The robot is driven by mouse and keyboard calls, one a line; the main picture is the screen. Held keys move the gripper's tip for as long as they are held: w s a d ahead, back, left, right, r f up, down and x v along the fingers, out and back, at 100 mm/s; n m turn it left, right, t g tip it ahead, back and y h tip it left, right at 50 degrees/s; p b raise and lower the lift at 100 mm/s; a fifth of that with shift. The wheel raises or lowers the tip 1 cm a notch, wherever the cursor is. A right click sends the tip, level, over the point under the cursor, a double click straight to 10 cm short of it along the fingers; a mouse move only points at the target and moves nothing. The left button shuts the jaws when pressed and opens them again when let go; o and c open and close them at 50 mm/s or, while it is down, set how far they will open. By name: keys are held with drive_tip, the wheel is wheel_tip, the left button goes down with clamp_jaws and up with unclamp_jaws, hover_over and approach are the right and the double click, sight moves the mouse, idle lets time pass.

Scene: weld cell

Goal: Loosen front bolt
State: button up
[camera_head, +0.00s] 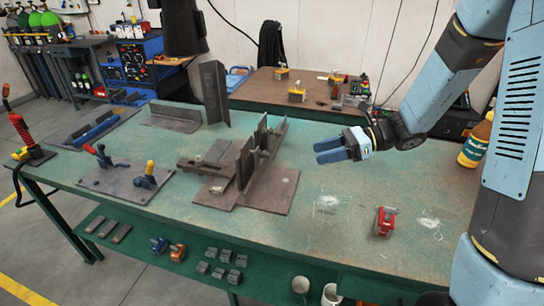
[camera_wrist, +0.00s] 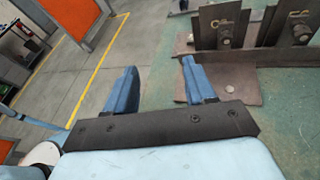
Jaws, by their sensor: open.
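A dark steel fixture (camera_head: 262,190) stands mid-table, with two upright plates along a long angle bar. The wrist view shows the two plates with a bolt and nut on each: one bolt (camera_wrist: 225,40) on the nearer-centre plate, another bolt (camera_wrist: 301,33) at the far right. I cannot tell for sure which is the front bolt. My gripper (camera_head: 319,152), with blue fingers, is right of the fixture, above the table and apart from it. It also shows in the wrist view (camera_wrist: 158,70), open and empty, with the bolts up and to its right.
The green workbench (camera_head: 350,235) has free room right of the fixture. A red block-like tool (camera_head: 385,221) and a yellow bottle (camera_head: 474,142) stand to the right. A plate with toggle clamps (camera_head: 125,180) lies left. A tall angle piece (camera_head: 214,92) stands behind the fixture.

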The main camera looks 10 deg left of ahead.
sight(271, 156)
drive_tip(key=w+a+f+m+t+y, duration=0.3)
drive_tip(key=w+f+m+t+y, duration=0.15)
drive_tip(key=w+f+m, duration=0.5)
drive_tip(key=shift+m+t+h, duration=0.25)
drive_tip(key=shift+t+h, duration=0.1)
drive_tip(key=a, duration=0.4)
drive_tip(key=a+f, duration=0.1)
drive_tip(key=a, duration=0.8)
drive_tip(key=shift+s+a+f, duration=0.15)
drive_tip(key=shift+a, duration=0.05)
clamp_jaws()
drive_tip(key=shift+d, duration=0.1)
